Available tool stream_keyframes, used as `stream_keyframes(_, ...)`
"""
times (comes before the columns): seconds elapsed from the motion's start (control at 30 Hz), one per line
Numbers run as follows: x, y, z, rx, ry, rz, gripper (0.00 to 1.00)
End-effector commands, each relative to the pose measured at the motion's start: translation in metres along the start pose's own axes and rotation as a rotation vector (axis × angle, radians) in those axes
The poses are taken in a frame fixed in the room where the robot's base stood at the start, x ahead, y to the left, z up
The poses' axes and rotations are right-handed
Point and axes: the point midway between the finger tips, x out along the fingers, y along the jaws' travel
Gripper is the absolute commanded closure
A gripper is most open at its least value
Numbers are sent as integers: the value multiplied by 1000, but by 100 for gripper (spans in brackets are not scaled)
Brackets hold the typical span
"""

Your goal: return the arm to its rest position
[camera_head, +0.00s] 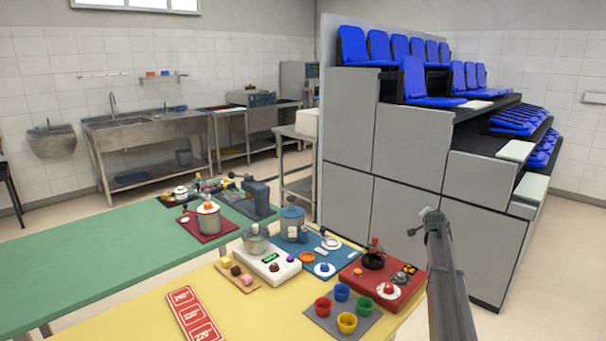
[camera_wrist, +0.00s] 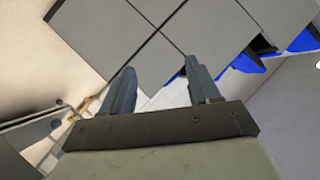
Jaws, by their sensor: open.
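My gripper (camera_wrist: 159,64) shows in the wrist view with its two fingers spread apart and nothing between them. It points toward the grey panels (camera_wrist: 165,50) of the seating block, with a gap I cannot measure. In the head view, my arm rises at the right of the yellow table, and the gripper end (camera_head: 424,220) is small there and clear of the tabletop things. No object is held.
The yellow table (camera_head: 150,315) bears a red tray (camera_head: 395,302), a grey tray with several coloured cups (camera_head: 347,322), pots and a red label card (camera_head: 195,318). A green table (camera_head: 90,265) stands behind. The stepped seating block (camera_head: 410,150) with blue seats stands close behind my arm.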

Motion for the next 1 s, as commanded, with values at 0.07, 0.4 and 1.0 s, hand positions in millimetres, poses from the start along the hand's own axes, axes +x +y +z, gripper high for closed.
stream_keyframes(0.07,6,33,-12,4,58,-12,39)
stream_keyframes(0.4,14,146,23,-23,105,37,39)
stream_keyframes(1.0,-62,314,291,-228,-281,317,39)
